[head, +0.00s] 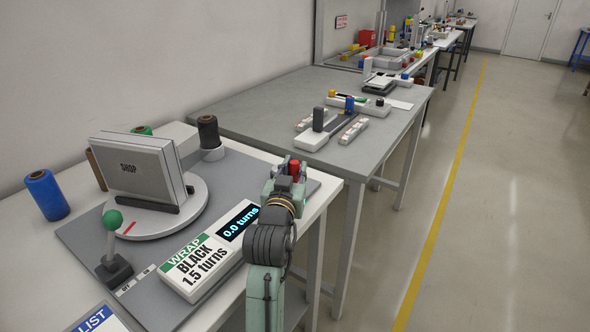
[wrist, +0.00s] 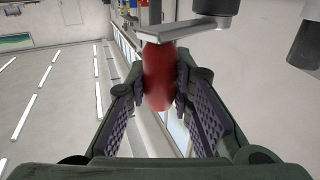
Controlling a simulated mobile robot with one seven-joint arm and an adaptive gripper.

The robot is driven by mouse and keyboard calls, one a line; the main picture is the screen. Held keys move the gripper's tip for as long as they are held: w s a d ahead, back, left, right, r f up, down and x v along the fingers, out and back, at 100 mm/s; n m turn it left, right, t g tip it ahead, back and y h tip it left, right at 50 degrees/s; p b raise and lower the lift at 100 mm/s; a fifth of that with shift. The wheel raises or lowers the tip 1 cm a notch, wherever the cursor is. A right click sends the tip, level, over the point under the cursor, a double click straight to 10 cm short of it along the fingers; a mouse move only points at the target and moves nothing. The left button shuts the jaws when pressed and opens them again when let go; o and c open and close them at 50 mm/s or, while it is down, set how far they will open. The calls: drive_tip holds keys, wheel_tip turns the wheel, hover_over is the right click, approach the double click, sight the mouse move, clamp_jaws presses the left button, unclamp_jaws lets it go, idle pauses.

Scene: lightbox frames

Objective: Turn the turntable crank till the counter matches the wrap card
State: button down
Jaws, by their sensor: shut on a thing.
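My gripper (head: 287,180) is at the right edge of the station, its fingers on both sides of the red crank knob (wrist: 158,78). The knob's red top also shows in the head view (head: 294,167). In the wrist view a pale crank arm (wrist: 180,35) crosses the knob's end. The counter (head: 240,221) reads 0.0 turns. The wrap card (head: 201,262) reads WRAP, BLACK, 1.5 turns. The round turntable (head: 192,218) carries a grey box (head: 135,170) marked SHOP. A red mark (head: 126,228) shows on the turntable's near side.
A green-knobbed lever (head: 112,222) stands at the near left. A black spool (head: 208,132) sits in a white holder behind the turntable. A blue spool (head: 46,194) stands at the left. A grey table (head: 255,105) with several blocks adjoins behind. The floor at right is clear.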

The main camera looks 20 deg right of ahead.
drive_tip(key=c, duration=1.4)
unclamp_jaws()
drive_tip(key=shift+o, duration=0.2)
drive_tip(key=v, duration=0.7)
drive_tip(key=shift+s+a, duration=0.15)
drive_tip(key=shift+s, duration=0.1)
